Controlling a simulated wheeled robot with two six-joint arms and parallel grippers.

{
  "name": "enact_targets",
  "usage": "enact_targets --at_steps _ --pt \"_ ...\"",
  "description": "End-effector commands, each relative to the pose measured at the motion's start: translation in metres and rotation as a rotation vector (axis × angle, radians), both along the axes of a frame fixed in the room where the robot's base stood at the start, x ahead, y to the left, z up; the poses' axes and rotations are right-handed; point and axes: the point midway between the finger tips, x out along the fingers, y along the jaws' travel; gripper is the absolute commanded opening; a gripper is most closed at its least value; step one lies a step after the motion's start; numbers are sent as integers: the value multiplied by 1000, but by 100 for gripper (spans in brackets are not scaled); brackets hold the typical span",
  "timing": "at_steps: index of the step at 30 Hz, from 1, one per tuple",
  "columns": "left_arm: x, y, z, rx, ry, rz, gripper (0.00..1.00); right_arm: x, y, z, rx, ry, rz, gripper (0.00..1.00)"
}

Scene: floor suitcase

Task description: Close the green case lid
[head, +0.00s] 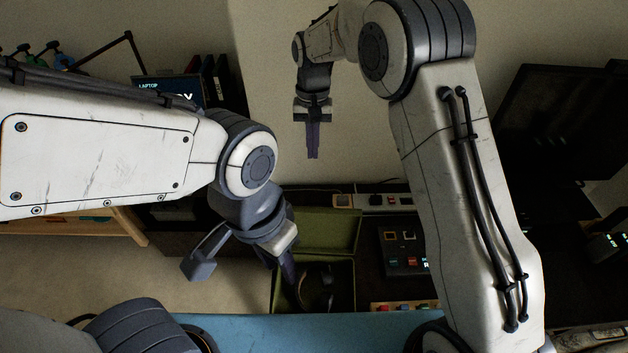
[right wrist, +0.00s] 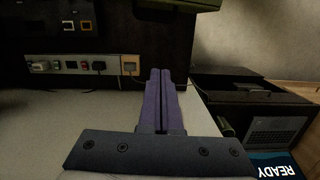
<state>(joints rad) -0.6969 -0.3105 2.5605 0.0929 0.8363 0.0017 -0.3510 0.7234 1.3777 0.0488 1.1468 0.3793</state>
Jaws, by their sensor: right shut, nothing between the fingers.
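The green case (head: 349,282) stands open low in the middle of the head view. Its lid (head: 335,229) is raised on the far side, with its inner face showing. Dark curved items lie inside the case. My left gripper (head: 293,292) points down at the case's left side, its fingers dark against the case; I cannot tell whether they touch it or how far apart they are. My right gripper (head: 313,156) hangs well above and beyond the lid, empty, with its purple fingers together. They also show shut in the right wrist view (right wrist: 160,75).
A power strip (head: 386,202) lies behind the case, and a panel with buttons (head: 404,250) stands to its right. A blue surface (head: 300,333) is in front. A laptop box (head: 168,90) and a dark monitor (head: 548,120) are farther off. Pale floor is clear at left.

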Motion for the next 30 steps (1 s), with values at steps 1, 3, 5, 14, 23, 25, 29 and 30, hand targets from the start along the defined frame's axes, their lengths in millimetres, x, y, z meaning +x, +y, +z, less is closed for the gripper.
enact_targets --at_steps 1,3,5,14,23,25,29,30 --pt "0 0 3 0 0 0 39 -2 -8 -6 -2 5 -11 0" --pt "0 0 7 0 0 0 39 -4 -15 -17 -2 6 -19 0" --pt "0 0 11 0 0 0 39 -6 -18 -29 -2 7 -23 0" --pt "0 0 33 0 0 1 39 -16 -20 -88 -2 4 -26 0" --pt "0 0 49 0 0 -2 39 -48 -16 -92 0 1 -24 0" --pt "0 0 49 0 0 -2 39 -50 -15 -93 0 -1 -23 0" --pt "0 0 49 0 0 -2 39 -51 -14 -94 0 -1 -22 0" --pt "0 0 49 0 0 -2 39 -51 -14 -94 0 -1 -22 0"
